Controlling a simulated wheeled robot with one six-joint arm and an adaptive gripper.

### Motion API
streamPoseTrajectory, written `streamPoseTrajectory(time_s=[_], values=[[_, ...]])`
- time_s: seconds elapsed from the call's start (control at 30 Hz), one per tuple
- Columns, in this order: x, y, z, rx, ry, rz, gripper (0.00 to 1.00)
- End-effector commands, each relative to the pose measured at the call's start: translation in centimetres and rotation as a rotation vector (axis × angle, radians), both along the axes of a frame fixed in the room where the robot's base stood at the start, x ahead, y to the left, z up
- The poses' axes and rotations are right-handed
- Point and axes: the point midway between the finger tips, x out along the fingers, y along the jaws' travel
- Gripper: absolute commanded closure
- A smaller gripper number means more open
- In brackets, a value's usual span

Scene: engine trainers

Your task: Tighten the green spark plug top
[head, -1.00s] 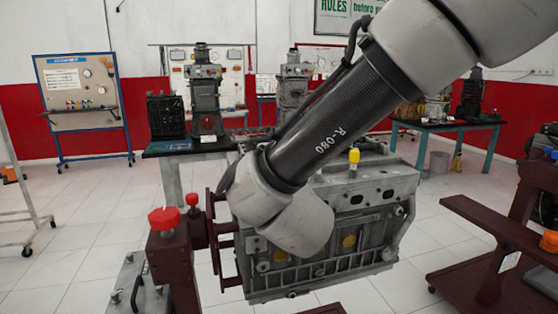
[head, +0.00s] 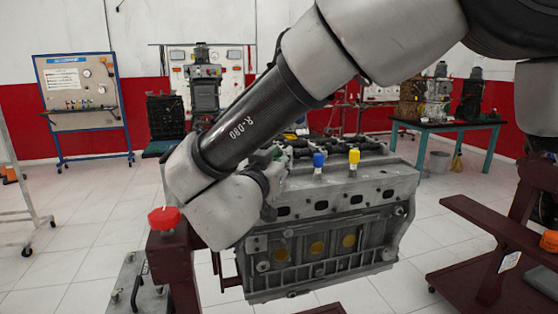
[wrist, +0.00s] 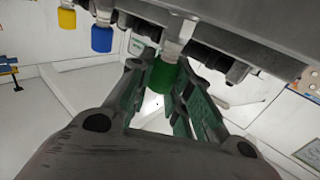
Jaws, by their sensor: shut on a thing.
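The green spark plug top (wrist: 163,75) sits between the two fingers of my gripper (wrist: 161,82) in the wrist view. My gripper is shut on it, with green pads along the fingers. The plug's pale body joins the engine's edge just beyond the top. In the head view my gripper (head: 268,160) is at the left end of the engine block (head: 330,202), and my wrist and fingers hide most of the green top there.
A blue plug top (head: 318,160) and a yellow plug top (head: 354,156) stand to the right on the engine. A red knob (head: 165,218) on the maroon engine stand is below my wrist. A maroon stand (head: 500,240) is at the right.

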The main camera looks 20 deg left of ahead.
Motion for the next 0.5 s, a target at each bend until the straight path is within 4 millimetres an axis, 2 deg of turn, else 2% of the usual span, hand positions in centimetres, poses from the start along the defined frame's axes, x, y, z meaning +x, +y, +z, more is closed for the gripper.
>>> streamPoseTrajectory(time_s=[0.2, 0.23, 0.33, 0.5], values=[[0.02, -0.01, 0.01, 0.000, -0.001, 0.000, 1.00], [0.02, -0.01, 0.02, 0.000, -0.001, 0.000, 0.77], [0.02, -0.01, 0.02, 0.000, -0.001, 0.001, 0.58], [0.02, 0.00, 0.02, 0.000, -0.001, 0.001, 0.57]])
